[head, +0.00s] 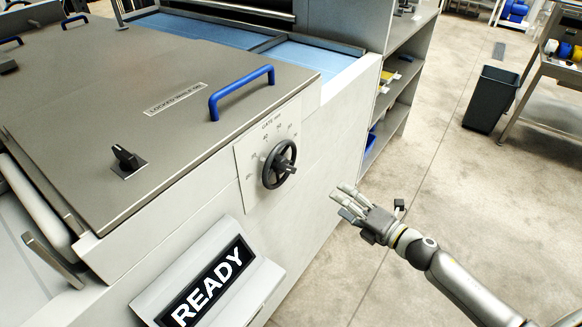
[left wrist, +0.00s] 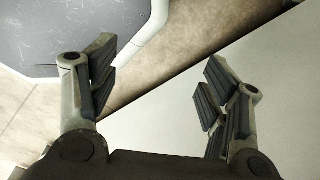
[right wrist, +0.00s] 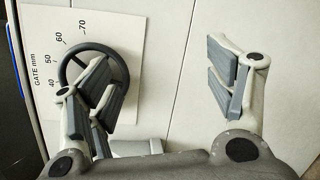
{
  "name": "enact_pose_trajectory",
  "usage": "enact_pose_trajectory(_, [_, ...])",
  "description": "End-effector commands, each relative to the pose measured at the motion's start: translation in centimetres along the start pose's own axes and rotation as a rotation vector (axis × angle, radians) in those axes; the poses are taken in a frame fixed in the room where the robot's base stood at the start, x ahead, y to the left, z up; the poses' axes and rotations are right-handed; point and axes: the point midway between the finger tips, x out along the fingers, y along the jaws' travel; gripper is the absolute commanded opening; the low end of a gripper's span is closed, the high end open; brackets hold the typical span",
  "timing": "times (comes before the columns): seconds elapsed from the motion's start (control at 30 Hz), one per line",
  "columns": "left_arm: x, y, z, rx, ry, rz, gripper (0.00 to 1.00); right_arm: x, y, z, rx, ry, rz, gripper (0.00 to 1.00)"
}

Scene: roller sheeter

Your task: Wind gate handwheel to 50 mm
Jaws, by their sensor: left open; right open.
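The dark gate handwheel (head: 279,164) with its hub knob sits on a pale "GATE mm" dial plate (head: 246,160) on the machine's front. In the right wrist view the handwheel (right wrist: 104,47) is partly hidden behind a finger. The numbers 40 to 70 show on the plate (right wrist: 50,25) there. I cannot tell the exact setting. My right gripper (head: 345,200) is open and empty, right of and apart from the handwheel; its fingers also show in the right wrist view (right wrist: 165,88). My left gripper (left wrist: 155,82) is open and empty, in its wrist view only.
A blue handle (head: 242,90) and a dark knob (head: 126,157) are on the machine's top cover. A tilted READY sign (head: 208,287) juts out below the dial. Shelves (head: 400,85) stand behind, and a dark bin (head: 491,98) stands on the floor.

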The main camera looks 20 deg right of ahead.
Motion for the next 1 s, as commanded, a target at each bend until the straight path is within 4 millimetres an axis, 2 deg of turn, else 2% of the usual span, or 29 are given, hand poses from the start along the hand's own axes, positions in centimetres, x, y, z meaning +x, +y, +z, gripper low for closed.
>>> enact_pose_trajectory(0.03, [0.1, -0.2, 0.5, 0.001, -0.007, -0.002, 0.71, 0.2, 3.2, -0.2, -0.112, 0.042, 0.059, 0.77])
enact_pose_trajectory(0.1, [0.2, -0.3, 0.8, 0.002, -0.013, -0.004, 0.71, 0.2, 6.7, -0.8, -0.239, 0.086, 0.125, 0.77])
enact_pose_trajectory(0.2, [0.2, -0.5, 1.3, 0.003, -0.019, -0.005, 0.71, -0.1, 9.7, -1.5, -0.358, 0.124, 0.184, 0.77])
enact_pose_trajectory(0.27, [0.2, -0.5, 1.5, 0.003, -0.022, -0.005, 0.71, -0.1, 10.6, -1.8, -0.395, 0.135, 0.203, 0.77])
enact_pose_trajectory(0.47, [-0.5, -0.5, 1.5, 0.003, -0.023, -0.005, 0.71, 1.1, 11.6, -2.0, -0.416, 0.139, 0.215, 0.77])
enact_pose_trajectory(0.8, [-2.6, -0.5, 0.2, 0.003, -0.005, -0.005, 0.71, 6.6, 12.7, -2.9, -0.411, 0.137, 0.215, 0.77])
enact_pose_trajectory(1.0, [-3.4, -0.4, 0.1, 0.002, -0.005, -0.004, 0.71, 9.2, 13.0, -3.5, -0.411, 0.138, 0.213, 0.77])
